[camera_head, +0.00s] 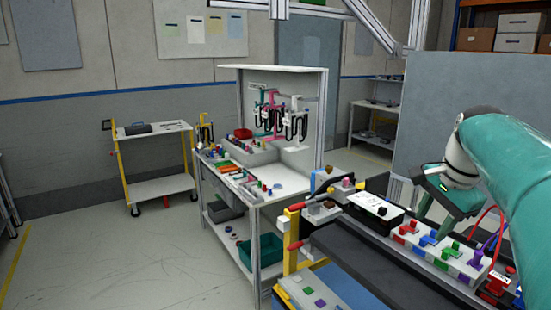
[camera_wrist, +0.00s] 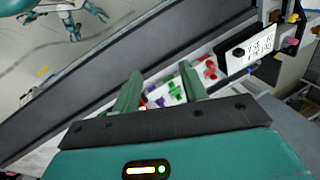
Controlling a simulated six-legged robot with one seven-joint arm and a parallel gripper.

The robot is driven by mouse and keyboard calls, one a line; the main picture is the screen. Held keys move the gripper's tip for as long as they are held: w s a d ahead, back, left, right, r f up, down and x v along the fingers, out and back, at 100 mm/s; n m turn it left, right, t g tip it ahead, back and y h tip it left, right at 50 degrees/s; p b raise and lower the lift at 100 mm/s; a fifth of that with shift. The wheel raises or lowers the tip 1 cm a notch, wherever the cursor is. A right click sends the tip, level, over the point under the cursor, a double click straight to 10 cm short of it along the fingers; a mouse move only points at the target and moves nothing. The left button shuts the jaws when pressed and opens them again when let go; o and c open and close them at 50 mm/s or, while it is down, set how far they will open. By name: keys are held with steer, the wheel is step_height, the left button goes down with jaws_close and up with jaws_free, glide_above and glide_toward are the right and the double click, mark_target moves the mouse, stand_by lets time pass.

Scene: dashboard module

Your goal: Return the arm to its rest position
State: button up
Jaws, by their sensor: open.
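My teal arm (camera_head: 510,165) reaches in from the right edge in the head view. My gripper (camera_head: 422,208) points down over the dashboard module (camera_head: 455,262), a pale panel with red, blue, green and purple parts. In the wrist view my gripper (camera_wrist: 160,82) has its two green fingers apart. Coloured parts (camera_wrist: 175,88) show between and beyond the fingers. I see nothing held. Whether the fingertips touch the module cannot be told.
A white card or box (camera_head: 375,207) with dark writing lies left of my gripper. A workbench (camera_head: 262,195) with tools and bins stands further left. A yellow-framed cart (camera_head: 155,160) is behind it. The floor (camera_head: 120,255) at left is clear.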

steer(key=s+a+f+n+t, duration=0.1)
steer(key=s+a+f+n, duration=0.6)
steer(key=a, duration=0.3)
steer(key=s+a+f+n+t, duration=0.1)
steer(key=s+a+f+n, duration=0.5)
steer(key=s+a+n, duration=0.2)
steer(key=a, duration=0.2)
steer(key=shift+s+a+f+t, duration=0.25)
steer(key=shift+a+f+t, duration=0.05)
steer(key=shift+f, duration=0.05)
